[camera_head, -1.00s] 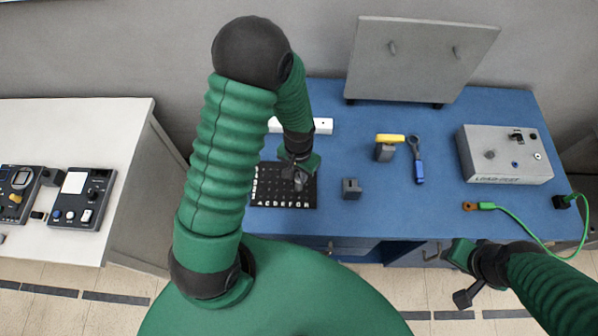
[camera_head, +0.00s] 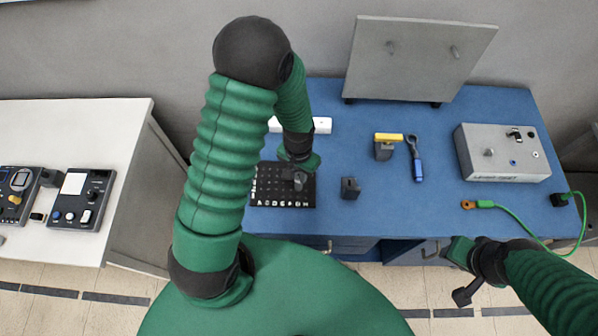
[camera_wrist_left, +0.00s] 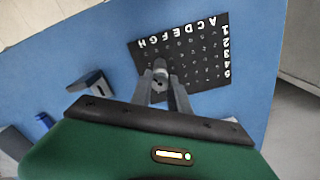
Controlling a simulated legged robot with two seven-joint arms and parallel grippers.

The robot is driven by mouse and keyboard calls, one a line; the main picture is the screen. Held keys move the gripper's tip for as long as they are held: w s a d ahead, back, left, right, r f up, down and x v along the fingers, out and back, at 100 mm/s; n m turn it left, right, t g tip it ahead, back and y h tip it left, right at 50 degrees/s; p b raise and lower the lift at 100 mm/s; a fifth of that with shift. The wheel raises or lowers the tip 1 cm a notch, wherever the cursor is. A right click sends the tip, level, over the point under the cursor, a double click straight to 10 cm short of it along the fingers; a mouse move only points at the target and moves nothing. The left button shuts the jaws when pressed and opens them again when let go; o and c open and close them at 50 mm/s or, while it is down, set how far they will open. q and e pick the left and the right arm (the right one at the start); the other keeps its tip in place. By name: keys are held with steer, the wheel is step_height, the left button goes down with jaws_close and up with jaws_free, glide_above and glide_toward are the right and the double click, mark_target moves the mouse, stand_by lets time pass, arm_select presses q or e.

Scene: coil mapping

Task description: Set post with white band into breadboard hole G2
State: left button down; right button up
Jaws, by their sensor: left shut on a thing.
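The black breadboard (camera_head: 262,198) lies on the blue bench, with white letters and numbers along its edges. It also shows in the left wrist view (camera_wrist_left: 205,80). My left gripper (camera_head: 299,178) is over the right part of the board in the head view. In the wrist view its fingers (camera_wrist_left: 163,88) are shut on a small grey post (camera_wrist_left: 160,70), whose end is over the board near the H side. I cannot make out its white band, nor whether its tip touches the board. My right gripper (camera_head: 460,270) is off the bench's front edge, apparently empty.
A dark grey block (camera_head: 350,188) stands right of the board. Behind it are a yellow-topped block (camera_head: 386,147) and a blue-handled wrench (camera_head: 416,160). A grey box (camera_head: 503,153) and green cable (camera_head: 520,222) are at right. A white strip (camera_head: 322,125) lies behind the board.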

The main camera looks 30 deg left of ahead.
arm_select(q)
steer(key=shift+f+b, duration=0.3)
steer(key=shift+f, duration=0.1)
stand_by(0.4)
stand_by(0.4)
steer(key=m, duration=0.5)
steer(key=shift+s, duration=0.1)
steer(key=c, duration=1.2)
jaws_free()
steer(key=shift+o, duration=0.2)
